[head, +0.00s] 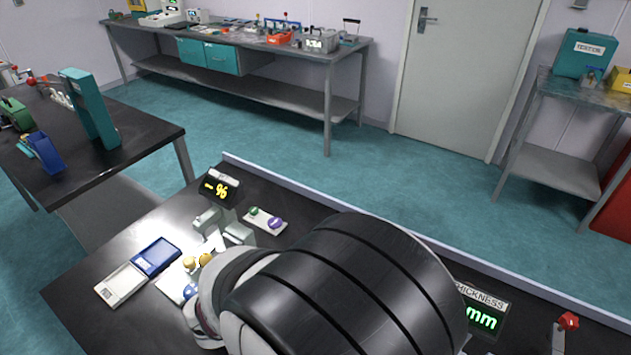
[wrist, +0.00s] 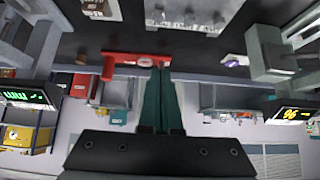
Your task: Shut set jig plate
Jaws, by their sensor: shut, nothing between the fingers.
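My gripper (wrist: 160,72) shows in the wrist view with its two teal fingers together and nothing between them. A flat red piece (wrist: 125,68) with an upright end at its left lies right at the fingertips. I cannot tell whether the fingers touch it, or whether it is the set jig plate. In the head view my arm covers the middle of the near bench, so the gripper and the red piece are hidden there.
The near bench (head: 115,235) carries a yellow-lit display (head: 219,187), a plate with green and purple knobs (head: 264,222), a blue tray (head: 156,257), a white tray (head: 120,286) and a green-lit thickness display (head: 484,312). A red-knobbed post (head: 567,321) stands at right.

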